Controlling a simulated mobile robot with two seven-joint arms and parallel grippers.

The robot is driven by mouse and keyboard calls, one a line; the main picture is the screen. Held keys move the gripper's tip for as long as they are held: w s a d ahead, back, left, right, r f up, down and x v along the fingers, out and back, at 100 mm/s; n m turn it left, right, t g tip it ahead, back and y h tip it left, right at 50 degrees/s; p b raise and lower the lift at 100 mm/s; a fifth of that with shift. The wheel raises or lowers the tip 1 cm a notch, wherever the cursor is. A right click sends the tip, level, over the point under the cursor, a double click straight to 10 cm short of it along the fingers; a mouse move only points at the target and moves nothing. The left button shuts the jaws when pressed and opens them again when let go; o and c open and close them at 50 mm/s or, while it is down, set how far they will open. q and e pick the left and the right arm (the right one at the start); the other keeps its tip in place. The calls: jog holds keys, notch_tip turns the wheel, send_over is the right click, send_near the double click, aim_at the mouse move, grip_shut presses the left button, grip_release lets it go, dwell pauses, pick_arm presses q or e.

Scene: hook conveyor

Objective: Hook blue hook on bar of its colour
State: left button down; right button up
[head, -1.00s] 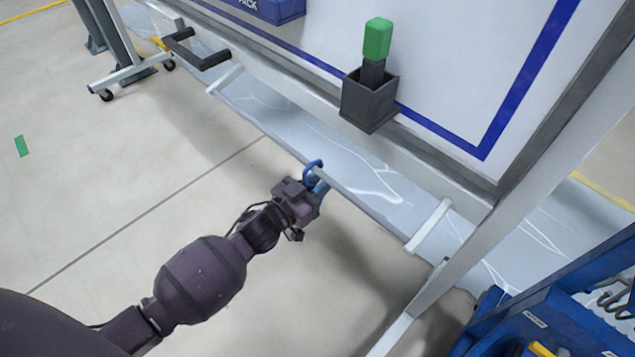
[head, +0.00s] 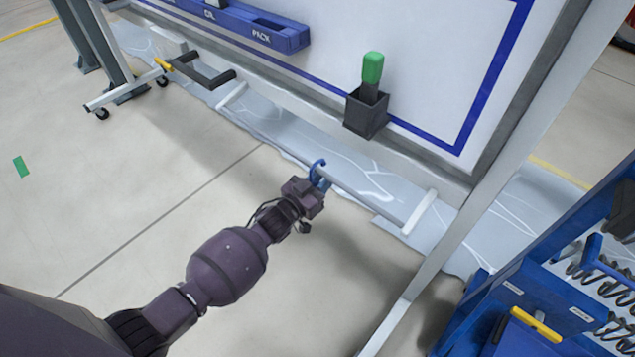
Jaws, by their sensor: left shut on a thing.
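The blue hook (head: 318,166) stands up out of my left gripper (head: 314,187), with its curved end upward. My left gripper is shut on its lower part, near the middle of the picture. A long pale grey-blue bar (head: 365,202) runs low along the front of the board between two white brackets. The hook's curve overlaps the line of this bar in the picture. I cannot tell whether it touches it or goes around it. My right gripper is not in view.
A dark U-shaped bar (head: 207,80) juts out at upper left. A dark holder (head: 366,114) with a green-topped object hangs on the whiteboard (head: 440,70). A blue cart (head: 540,270) stands at lower right, beyond a slanted white post (head: 440,242).

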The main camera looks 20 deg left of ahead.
pick_arm(q)
jog(key=shift+s+a+r+p, duration=0.15)
jog(key=shift+r+p, duration=0.4)
jog(key=shift+r, duration=0.6)
jog(key=shift+s+f, duration=0.2)
jog(key=shift+s, duration=0.1)
jog(key=shift+s+a, duration=0.25)
jog(key=shift+s, duration=1.3)
jog(key=p, duration=0.4)
send_near(314, 182)
jog(key=shift+s+a+f, duration=0.3)
jog(key=shift+s+a, duration=0.15)
jog(key=shift+s, duration=0.3)
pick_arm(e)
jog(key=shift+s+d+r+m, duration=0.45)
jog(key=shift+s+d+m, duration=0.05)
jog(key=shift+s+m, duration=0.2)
